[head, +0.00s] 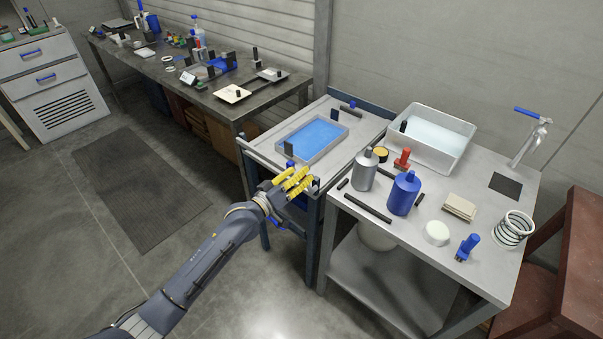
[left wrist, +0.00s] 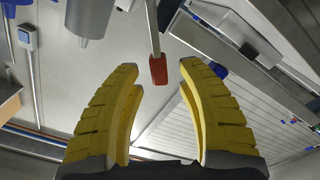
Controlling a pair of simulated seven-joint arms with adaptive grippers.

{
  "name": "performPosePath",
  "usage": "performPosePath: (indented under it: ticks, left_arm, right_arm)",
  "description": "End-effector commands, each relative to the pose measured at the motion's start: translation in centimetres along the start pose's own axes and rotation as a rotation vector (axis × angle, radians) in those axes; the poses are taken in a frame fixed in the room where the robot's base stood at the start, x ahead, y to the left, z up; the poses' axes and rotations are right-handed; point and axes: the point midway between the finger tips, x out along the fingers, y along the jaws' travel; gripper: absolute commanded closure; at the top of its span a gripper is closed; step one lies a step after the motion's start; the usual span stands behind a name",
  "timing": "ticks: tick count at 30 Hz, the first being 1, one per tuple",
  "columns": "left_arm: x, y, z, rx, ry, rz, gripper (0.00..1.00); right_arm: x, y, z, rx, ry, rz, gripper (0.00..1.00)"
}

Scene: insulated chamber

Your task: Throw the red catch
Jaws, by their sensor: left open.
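In the left wrist view, a red grip (left wrist: 158,69) sits at the end of a slim pale metal bar. It appears between and beyond my left gripper's fingers, with a visible gap on each side. My left gripper (head: 297,178) is open and empty near the front right corner of the tray table. Its yellow fingers also show in the left wrist view (left wrist: 160,75). In the head view I cannot make out this red-tipped bar by the gripper. A red fitting (head: 402,159) stands on the right bench; I cannot tell whether it is the same thing. My right gripper is out of view.
A blue-bottomed tray (head: 343,143) lies on the tray table. The right bench holds a grey bottle (head: 364,172), a blue bottle (head: 403,194), a white bin (head: 463,146) and a coil (head: 513,229). Open floor lies left of my arm.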

Motion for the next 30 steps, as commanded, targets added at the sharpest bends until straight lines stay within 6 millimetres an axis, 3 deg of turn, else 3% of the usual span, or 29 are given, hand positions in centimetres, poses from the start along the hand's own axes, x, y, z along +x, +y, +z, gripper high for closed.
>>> performPosePath:
  ticks: [15, 21, 30]
  left_arm:
    - [-8.5, 0.0, 0.1, 0.001, -0.002, 0.0, 0.62]
    - [-10.3, 0.0, 0.0, 0.001, -0.001, -0.001, 0.62]
    - [-11.0, 0.0, 0.0, 0.0, 0.0, 0.0, 0.62]
  right_arm:
    - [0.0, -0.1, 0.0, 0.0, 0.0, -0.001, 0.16]
    - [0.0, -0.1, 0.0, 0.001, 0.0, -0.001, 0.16]
    - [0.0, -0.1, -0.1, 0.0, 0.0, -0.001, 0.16]
